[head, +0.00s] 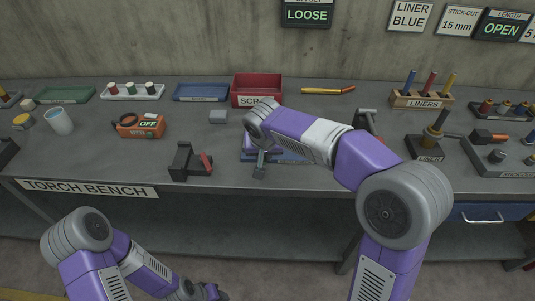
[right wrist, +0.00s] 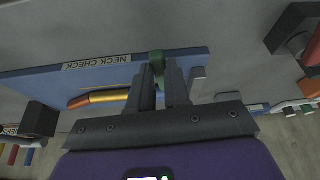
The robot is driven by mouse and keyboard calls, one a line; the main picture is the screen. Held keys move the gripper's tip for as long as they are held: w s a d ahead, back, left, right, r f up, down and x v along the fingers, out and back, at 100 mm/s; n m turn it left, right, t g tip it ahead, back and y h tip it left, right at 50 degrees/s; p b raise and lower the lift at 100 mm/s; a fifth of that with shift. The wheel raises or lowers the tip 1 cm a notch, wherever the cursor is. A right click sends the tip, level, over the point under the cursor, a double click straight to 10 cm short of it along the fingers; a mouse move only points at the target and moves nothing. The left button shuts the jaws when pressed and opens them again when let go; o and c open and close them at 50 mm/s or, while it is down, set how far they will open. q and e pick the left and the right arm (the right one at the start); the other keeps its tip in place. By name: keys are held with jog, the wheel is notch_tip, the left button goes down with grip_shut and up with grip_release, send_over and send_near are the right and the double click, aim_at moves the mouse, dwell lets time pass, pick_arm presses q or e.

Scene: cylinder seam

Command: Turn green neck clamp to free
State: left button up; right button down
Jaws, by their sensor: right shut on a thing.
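The blue neck check board (right wrist: 120,72) lies on the bench under my right gripper, and its blue edge also shows in the head view (head: 290,157). A copper and gold neck (right wrist: 103,97) lies along it, its right end hidden behind my fingers. My right gripper (right wrist: 160,72) is shut on the green neck clamp (right wrist: 157,58), whose small green top shows between the fingertips. In the head view my right arm covers the clamp and most of the board. My left gripper (head: 208,291) hangs low in front of the bench; its jaws are too small to read.
A black stand with a red lever (head: 188,162) is left of the board. A grey block (head: 218,117), an orange box (head: 139,126) and a red scrap bin (head: 257,90) stand behind. A black post holder (head: 428,143) is to the right. Bare bench lies at the left front.

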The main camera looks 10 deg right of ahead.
jog(key=shift+a+m, duration=0.25)
jog(key=shift+m, duration=0.25)
jog(key=c, duration=1.1)
grip_release()
jog(key=shift+r+h, duration=0.1)
jog(key=shift+h, duration=0.2)
jog(key=p+v, duration=0.2)
jog(key=v, duration=0.5)
jog(key=shift+r, duration=0.2)
